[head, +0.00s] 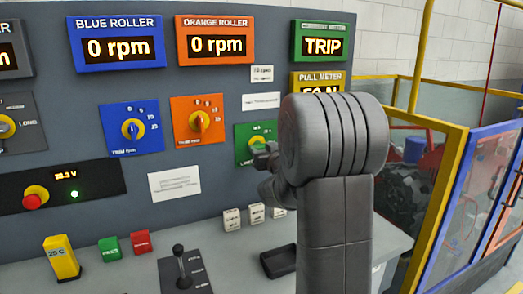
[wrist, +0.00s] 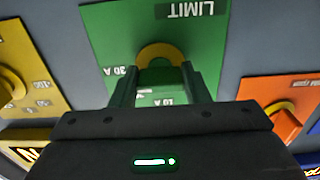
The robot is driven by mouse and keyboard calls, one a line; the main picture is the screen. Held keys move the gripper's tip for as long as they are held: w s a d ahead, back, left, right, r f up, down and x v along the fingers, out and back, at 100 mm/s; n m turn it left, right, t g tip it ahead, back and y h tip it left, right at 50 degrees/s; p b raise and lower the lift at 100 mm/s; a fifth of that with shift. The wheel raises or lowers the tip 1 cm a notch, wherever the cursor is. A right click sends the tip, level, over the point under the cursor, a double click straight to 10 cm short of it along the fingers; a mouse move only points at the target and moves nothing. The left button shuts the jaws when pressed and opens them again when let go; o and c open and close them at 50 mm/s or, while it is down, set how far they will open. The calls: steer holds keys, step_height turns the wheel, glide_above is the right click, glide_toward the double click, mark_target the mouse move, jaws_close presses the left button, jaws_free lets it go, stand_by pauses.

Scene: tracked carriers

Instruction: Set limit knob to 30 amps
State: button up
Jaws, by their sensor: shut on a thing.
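The green limit panel (head: 244,131) is on the console, partly hidden behind my arm in the head view. In the wrist view the limit panel (wrist: 117,25) appears upside down, with "LIMIT", "30 A" and "10 A" readable. My gripper (wrist: 162,72) is shut on this knob, one finger on each side. In the head view my gripper (head: 265,158) is at the panel, mostly hidden by my arm. The knob's pointer direction cannot be told.
The orange knob (head: 200,121) and blue knob (head: 132,128) are left of the limit panel. A green display (head: 321,46) above reads TRIP. A joystick (head: 181,262) and a black tray (head: 279,261) are on the desk below. Yellow railing is at right.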

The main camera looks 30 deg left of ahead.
steer(key=o, duration=1)
steer(key=b+v, duration=0.1)
steer(key=v, duration=1.2)
steer(key=shift+s+d, duration=0.25)
steer(key=shift+s, duration=0.05)
